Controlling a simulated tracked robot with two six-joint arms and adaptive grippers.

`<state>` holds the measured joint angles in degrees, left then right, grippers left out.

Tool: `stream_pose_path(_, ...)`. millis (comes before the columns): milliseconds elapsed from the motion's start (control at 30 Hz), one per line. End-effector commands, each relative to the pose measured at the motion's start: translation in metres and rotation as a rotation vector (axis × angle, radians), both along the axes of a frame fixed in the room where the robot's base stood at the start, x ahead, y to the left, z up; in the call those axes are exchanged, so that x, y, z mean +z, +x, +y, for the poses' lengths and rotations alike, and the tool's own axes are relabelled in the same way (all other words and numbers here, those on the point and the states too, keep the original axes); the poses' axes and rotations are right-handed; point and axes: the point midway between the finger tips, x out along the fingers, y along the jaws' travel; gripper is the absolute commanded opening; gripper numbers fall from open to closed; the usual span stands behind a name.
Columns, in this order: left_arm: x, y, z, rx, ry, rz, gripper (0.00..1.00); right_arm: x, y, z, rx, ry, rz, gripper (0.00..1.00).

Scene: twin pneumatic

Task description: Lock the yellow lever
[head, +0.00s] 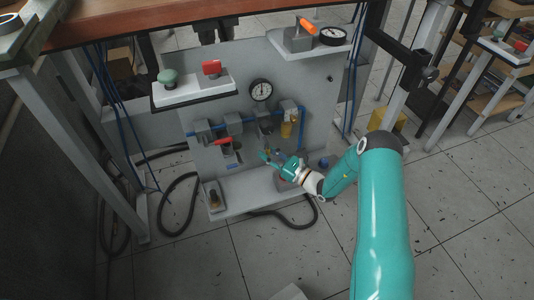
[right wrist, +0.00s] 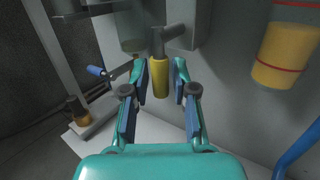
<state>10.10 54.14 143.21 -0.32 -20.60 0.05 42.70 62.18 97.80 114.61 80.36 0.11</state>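The yellow lever (right wrist: 159,80) hangs down from a grey metal fitting on the panel in the right wrist view. My right gripper (right wrist: 159,74) is open, with one fingertip on each side of the lever and a gap visible on both sides. In the head view my right gripper (head: 270,158) is low in front of the grey panel (head: 315,105). I cannot make out the lever clearly there. My left gripper is not in view.
A yellow-filled bowl with red lines (right wrist: 285,55) and a blue hose (right wrist: 298,148) are at right in the wrist view. A blue-tipped handle (right wrist: 97,71) is at left. The head view shows a gauge (head: 261,89), a red-handled valve (head: 222,141) and a lower shelf (head: 240,192).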

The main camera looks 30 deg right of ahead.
Motion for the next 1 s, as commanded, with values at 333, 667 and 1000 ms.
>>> stream_pose_path(333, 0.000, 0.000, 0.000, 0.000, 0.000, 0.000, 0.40, -0.007, -0.048, -0.019, -0.005, 0.001, 0.002, 0.27)
stream_pose_path(667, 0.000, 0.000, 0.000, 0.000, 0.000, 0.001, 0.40, -0.013, -0.100, -0.038, -0.003, 0.001, 0.002, 0.27)
stream_pose_path(1000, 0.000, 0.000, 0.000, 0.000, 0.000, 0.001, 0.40, -0.014, -0.110, -0.040, 0.000, 0.001, 0.000, 0.27)
